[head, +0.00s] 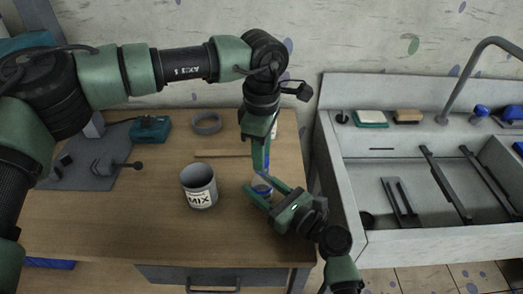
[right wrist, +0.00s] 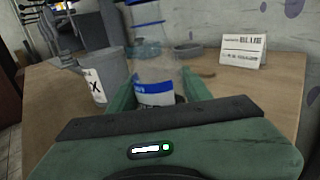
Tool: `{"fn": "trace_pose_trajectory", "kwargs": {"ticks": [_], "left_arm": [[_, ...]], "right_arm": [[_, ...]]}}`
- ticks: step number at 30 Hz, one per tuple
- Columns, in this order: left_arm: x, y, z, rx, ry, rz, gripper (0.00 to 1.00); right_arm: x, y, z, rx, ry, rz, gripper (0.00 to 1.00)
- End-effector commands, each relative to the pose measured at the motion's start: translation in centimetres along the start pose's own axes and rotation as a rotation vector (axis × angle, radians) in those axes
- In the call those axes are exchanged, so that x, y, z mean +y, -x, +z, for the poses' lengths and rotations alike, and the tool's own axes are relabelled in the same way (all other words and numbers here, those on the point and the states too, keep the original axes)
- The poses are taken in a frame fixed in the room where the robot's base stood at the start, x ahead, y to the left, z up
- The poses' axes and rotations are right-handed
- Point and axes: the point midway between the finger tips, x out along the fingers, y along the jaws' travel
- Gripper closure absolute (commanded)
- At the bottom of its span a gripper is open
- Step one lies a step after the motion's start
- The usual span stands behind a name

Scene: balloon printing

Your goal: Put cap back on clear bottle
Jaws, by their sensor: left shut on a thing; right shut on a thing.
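The clear bottle (right wrist: 153,62) with blue bands stands upright between my right gripper's green fingers in the right wrist view. In the head view the bottle (head: 262,189) shows only in part, with a blue band. My right gripper (head: 263,187) is shut on it from the front right. My left gripper (head: 262,166) points down directly above the bottle and is shut on a small blue thing (head: 263,160), which looks like the cap. The left fingers hide most of it. I cannot tell whether the cap touches the bottle's neck.
A MIX can (head: 199,186) stands left of the bottle and also shows in the right wrist view (right wrist: 97,80). A grey ring (head: 207,124) and a teal box (head: 150,129) lie farther back. A white sign (right wrist: 243,50) stands behind. The sink (head: 400,190) is at right.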

Motion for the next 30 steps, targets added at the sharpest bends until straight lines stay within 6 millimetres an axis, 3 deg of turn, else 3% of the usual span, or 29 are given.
{"fn": "trace_pose_trajectory", "kwargs": {"ticks": [30], "left_arm": [[0.0,-1.1,0.0,0.0,-0.006,0.0,1.0]], "right_arm": [[0.0,0.0,0.0,0.0,0.0,0.0,1.0]]}}
